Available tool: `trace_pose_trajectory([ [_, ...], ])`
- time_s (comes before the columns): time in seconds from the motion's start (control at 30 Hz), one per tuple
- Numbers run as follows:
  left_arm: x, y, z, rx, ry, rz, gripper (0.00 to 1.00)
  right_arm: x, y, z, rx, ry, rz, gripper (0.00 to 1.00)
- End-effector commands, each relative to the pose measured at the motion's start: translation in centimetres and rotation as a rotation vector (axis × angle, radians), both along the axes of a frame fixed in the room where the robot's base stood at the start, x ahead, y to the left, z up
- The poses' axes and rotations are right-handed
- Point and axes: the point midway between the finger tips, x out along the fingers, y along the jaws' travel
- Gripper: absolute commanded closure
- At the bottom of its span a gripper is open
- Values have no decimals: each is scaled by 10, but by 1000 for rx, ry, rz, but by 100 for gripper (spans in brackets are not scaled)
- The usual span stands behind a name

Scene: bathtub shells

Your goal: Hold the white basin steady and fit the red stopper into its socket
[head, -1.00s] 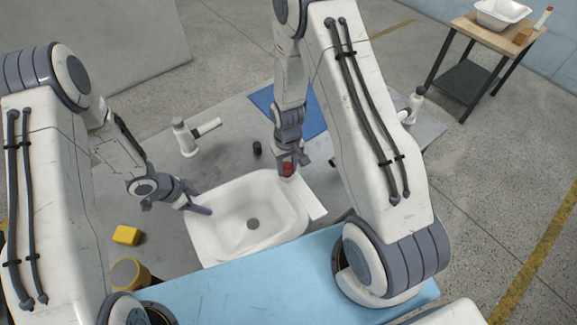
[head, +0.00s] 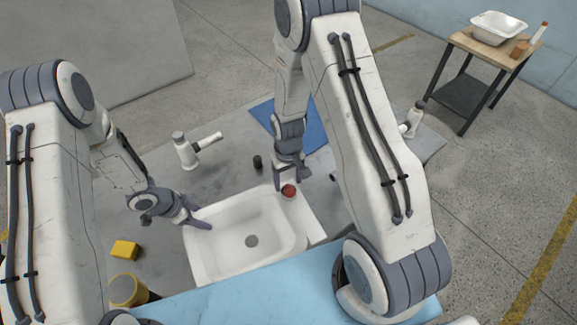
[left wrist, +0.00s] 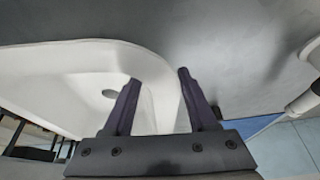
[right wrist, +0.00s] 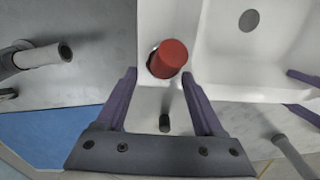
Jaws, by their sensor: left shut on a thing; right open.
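The white basin (head: 209,254) lies on the grey table with its round drain (head: 252,241) facing up. My left gripper (head: 202,216) is shut on the basin's left rim; in the left wrist view its fingers (left wrist: 158,85) straddle the wall. The red stopper (head: 289,190) is at the basin's far right corner. In the right wrist view the stopper (right wrist: 170,58) stands at a round socket (right wrist: 152,52), looking slightly tilted; how deep it sits I cannot tell. My right gripper (right wrist: 160,72) is open around the stopper, its fingers apart from it.
A white faucet (head: 185,150) and a small black cylinder (head: 258,162) stand behind the basin. A yellow block (head: 125,250) and yellow roll (head: 125,291) lie left. A blue mat (head: 262,115) lies behind my right arm. A side table (head: 464,42) stands far right.

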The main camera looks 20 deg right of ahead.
Motion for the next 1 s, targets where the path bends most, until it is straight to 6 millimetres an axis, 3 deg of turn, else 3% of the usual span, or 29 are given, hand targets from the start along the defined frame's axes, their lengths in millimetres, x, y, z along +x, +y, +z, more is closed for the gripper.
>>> trace_pose_trajectory([
  [0.3, 1, 1, 1, 0, -3, 3, 87, 2, 0, 73, 1, -8, 0, 30],
  [0.5, 1, 1, 1, 1, -3, 3, 87, 1, 0, 101, 0, -5, 0, 30],
  [0.57, 1, 1, 1, 1, -3, 2, 87, 1, 0, 106, 0, -5, -3, 24],
  [0.83, 2, 1, 1, 1, -3, 3, 87, -24, -4, 121, 37, -5, -293, 24],
  [1.0, 2, 1, 1, 1, -3, 2, 87, -28, -3, 100, 40, 1, -330, 24],
])
